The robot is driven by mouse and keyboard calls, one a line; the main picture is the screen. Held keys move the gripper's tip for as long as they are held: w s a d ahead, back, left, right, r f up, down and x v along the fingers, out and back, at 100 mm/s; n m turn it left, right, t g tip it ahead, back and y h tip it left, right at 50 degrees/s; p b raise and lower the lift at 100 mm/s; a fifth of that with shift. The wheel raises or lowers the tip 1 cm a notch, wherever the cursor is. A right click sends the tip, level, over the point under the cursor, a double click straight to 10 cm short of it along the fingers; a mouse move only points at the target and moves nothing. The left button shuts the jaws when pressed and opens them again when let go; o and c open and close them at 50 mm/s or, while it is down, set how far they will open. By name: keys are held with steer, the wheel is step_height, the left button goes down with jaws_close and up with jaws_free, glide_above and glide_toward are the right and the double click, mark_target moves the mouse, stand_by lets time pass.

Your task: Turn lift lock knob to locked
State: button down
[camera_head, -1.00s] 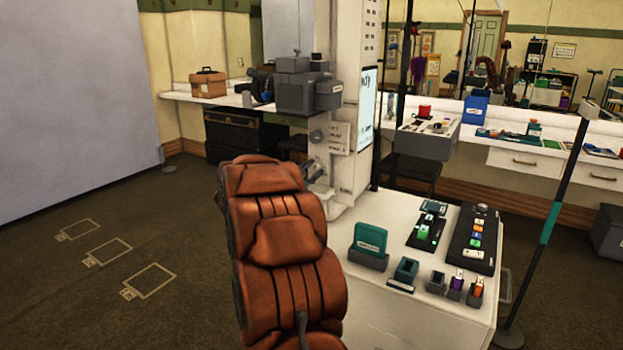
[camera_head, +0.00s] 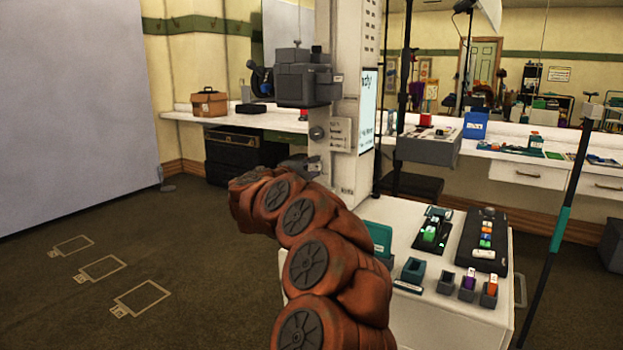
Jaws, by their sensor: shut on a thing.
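My gripper (camera_head: 303,166) shows only as a small grey part past the end of my orange-brown arm, against the left side of the white lift column (camera_head: 346,100). It is shut on a small grey piece there, which I take to be the lift lock knob. My arm and the gripper hide most of that piece, so its turn position cannot be read. A round grey knob (camera_head: 317,132) sticks out from the column just above and is clear of the gripper. Beside it is a small printed label plate (camera_head: 340,135).
A grey box-shaped carriage (camera_head: 303,85) sits on the column above my gripper. A white cabinet (camera_head: 450,318) with a control panel (camera_head: 482,240) and small holders stands at right. Open floor lies at left.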

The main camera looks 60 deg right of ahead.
steer(key=shift+f+m+b, duration=0.15)
steer(key=shift+m+b, duration=0.7)
steer(key=shift+m, duration=0.25)
steer(key=c, duration=0.8)
jaws_free()
steer(key=shift+c, duration=0.2)
steer(key=shift+a, duration=0.1)
steer(key=a, duration=1.1)
steer(key=shift+s+a+r, duration=0.3)
steer(key=shift+a, duration=0.1)
steer(key=shift+r, duration=0.1)
